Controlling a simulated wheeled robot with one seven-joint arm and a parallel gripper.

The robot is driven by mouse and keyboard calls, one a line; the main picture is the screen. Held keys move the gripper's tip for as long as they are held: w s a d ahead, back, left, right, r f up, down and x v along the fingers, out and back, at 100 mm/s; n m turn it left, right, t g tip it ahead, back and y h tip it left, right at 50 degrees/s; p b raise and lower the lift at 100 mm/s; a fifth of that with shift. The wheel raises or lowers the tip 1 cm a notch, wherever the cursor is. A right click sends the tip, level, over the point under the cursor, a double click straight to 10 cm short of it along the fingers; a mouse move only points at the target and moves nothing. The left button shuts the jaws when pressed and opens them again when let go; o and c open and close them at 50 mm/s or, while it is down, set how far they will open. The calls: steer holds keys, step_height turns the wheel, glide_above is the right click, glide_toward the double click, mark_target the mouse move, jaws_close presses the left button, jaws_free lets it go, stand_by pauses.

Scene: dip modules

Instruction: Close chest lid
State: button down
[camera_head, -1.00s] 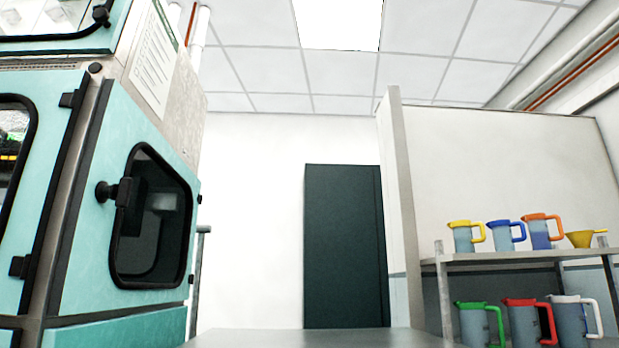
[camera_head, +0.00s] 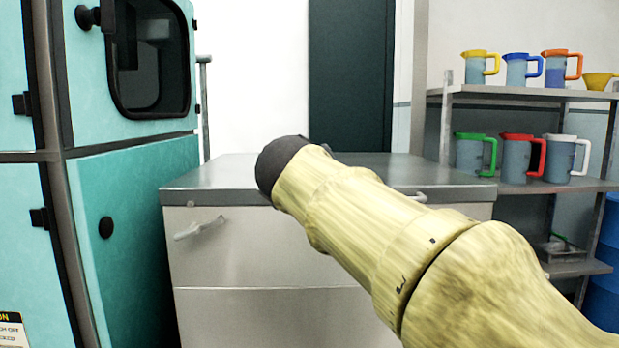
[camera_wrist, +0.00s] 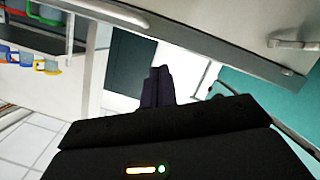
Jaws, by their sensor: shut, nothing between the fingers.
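The grey metal chest (camera_head: 240,260) stands ahead of me in the head view. Its darker grey top (camera_head: 225,178) looks level and flat on the body, with no visible gap. Handles (camera_head: 200,228) show on its front face. My arm crosses in front of the chest and hides its middle and right part. In the wrist view, the chest's edge (camera_wrist: 225,50) runs slanted across the top, with a handle (camera_wrist: 295,43) at the right. My gripper (camera_wrist: 159,72) is shut and empty, apart from the chest's edge in that picture. The head view does not clearly show the gripper.
A teal cabinet (camera_head: 135,190) stands close on the left of the chest. A shelf (camera_head: 540,96) with several coloured-handled jugs and a yellow funnel (camera_head: 598,81) stands on the right. A dark door (camera_head: 350,80) is behind. White floor tiles (camera_wrist: 35,140) show clear in the wrist view.

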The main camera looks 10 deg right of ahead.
steer(key=v, duration=0.4)
steer(key=shift+s+f, duration=0.1)
steer(key=shift+f+p, duration=0.1)
steer(key=shift+p, duration=0.25)
step_height(320, 180, down, 17)
steer(key=d+g+y+p, duration=0.2)
steer(key=g+p, duration=0.4)
steer(key=s+d+f+m+g+y+p, duration=0.1)
steer(key=s+f+m+g+y+p, duration=0.35)
steer(key=s+f, duration=1.1)
step_height(320, 180, up, 36)
steer(key=n+g+h+p, duration=0.1)
steer(key=h+p, duration=0.1)
steer(key=p, duration=3.7)
steer(key=shift+w, duration=0.3)
